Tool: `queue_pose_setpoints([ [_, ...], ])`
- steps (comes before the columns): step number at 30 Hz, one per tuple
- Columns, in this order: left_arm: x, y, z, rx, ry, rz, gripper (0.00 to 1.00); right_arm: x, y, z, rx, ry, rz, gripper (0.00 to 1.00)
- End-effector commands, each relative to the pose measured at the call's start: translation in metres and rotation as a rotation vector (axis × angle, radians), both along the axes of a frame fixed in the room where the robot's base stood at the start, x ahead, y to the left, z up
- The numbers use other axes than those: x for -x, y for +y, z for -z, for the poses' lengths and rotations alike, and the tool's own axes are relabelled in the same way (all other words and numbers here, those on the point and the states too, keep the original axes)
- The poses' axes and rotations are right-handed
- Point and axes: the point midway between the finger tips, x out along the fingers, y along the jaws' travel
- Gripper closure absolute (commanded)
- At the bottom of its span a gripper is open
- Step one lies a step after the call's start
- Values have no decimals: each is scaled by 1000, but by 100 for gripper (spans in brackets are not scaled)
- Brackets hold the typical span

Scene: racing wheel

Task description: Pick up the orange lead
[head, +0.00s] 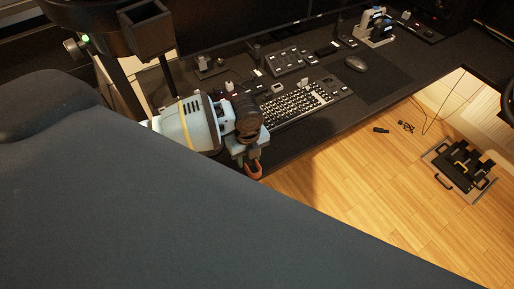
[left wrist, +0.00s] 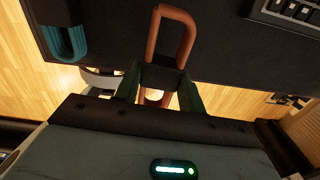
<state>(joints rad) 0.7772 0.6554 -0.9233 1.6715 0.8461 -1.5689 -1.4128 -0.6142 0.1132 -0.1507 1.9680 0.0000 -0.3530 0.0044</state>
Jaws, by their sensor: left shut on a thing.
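The orange lead (left wrist: 172,32) is a bent loop in the left wrist view, with a dark band around its lower part. My left gripper (left wrist: 160,90) is shut on it at that band, with one finger on each side. The loop stands out beyond the fingers, over the dark desk. In the head view the orange lead (head: 254,170) shows as a small loop under my left gripper (head: 250,158), beside the desk's front edge. Much of the gripper's grip is hidden there by the wrist. My right gripper is in neither view.
A teal looped lead (left wrist: 66,42) is at the desk edge in the left wrist view. A keyboard (head: 300,101) and mouse (head: 355,63) are on the dark desk (head: 312,133). Pedals (head: 465,172) stand on the wooden floor. A large dark grey surface (head: 170,215) fills the foreground.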

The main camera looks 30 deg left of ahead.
Motion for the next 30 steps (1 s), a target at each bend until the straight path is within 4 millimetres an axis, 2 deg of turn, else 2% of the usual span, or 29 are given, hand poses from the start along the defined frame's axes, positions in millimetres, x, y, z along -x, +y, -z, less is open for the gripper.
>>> queue_pose_setpoints([
  [1, 13, 3, -3, -1, -2, 2, 84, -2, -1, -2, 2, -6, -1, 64],
  [6, 51, 7, -5, -1, 1, 2, 84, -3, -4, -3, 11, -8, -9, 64],
  [12, 82, 10, -7, 0, 0, 0, 84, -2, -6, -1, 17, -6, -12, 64],
  [18, 96, 12, -9, 0, 0, 0, 84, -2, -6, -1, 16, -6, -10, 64],
  [25, 98, 12, -9, 0, 0, -7, 84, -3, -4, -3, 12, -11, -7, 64],
  [30, 97, 8, -10, 2, -1, -124, 84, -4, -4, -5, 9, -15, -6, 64],
])
